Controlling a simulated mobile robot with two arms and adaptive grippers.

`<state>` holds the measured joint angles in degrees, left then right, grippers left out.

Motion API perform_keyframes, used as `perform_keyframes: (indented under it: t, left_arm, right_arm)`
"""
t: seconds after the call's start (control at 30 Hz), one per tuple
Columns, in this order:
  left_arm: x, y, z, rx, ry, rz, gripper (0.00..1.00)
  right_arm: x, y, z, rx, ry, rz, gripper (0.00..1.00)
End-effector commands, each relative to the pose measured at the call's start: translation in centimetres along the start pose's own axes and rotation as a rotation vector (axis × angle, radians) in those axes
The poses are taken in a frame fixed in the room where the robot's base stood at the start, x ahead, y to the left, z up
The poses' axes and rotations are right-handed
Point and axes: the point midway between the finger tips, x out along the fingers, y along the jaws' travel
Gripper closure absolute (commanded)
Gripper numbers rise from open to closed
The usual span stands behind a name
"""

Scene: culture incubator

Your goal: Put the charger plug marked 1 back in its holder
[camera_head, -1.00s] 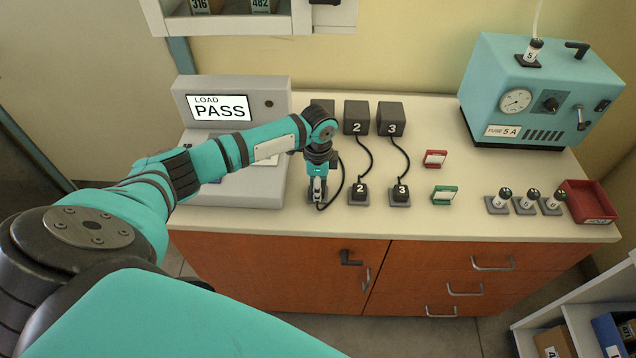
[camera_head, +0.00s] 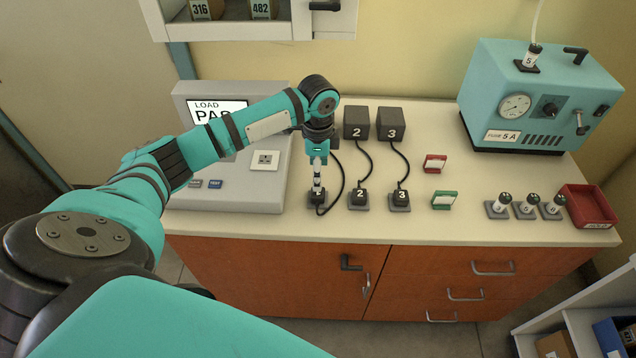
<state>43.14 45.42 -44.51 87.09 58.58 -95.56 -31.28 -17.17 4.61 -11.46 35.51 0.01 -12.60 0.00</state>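The left plug (camera_head: 317,199), dark with a cable on its right side, sits in the leftmost small holder on the counter. Its number is not readable. My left gripper (camera_head: 317,184) points straight down over this plug, its fingertips at or just above the plug's top. The fingers look narrow and in line, so their opening cannot be told. Plug 2 (camera_head: 359,196) and plug 3 (camera_head: 400,195) sit in their holders to the right. My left wrist hides the leftmost charger block. My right gripper is not in view.
The tester (camera_head: 235,190) with a socket and a partly covered screen stands left. Charger blocks 2 (camera_head: 356,121) and 3 (camera_head: 391,121) stand behind. Red (camera_head: 434,163) and green (camera_head: 444,199) small stands, several fuses, a red tray (camera_head: 588,206) and a teal machine (camera_head: 535,100) are to the right.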

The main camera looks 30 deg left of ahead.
Motion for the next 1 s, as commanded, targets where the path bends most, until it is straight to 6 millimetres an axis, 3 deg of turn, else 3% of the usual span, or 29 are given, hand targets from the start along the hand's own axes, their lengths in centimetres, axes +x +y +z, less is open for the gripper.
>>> perform_keyframes:
  t: [0.1, 0.33, 0.87, 1.0]
  left_arm:
    - [-2.1, 0.0, -0.1, 0.001, 0.001, -0.002, 0.33]
    - [-3.7, 0.0, 0.0, 0.0, 0.0, 0.0, 0.33]
    - [-3.7, 0.1, 0.0, 0.001, 0.0, 0.001, 0.33]
    - [-2.1, 1.7, -1.0, 0.015, 0.007, 0.002, 0.33]
  right_arm:
    - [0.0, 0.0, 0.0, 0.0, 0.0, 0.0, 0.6]
    - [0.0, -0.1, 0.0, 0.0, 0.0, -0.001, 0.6]
    - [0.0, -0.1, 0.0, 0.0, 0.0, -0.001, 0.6]
    - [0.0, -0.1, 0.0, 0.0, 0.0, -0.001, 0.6]
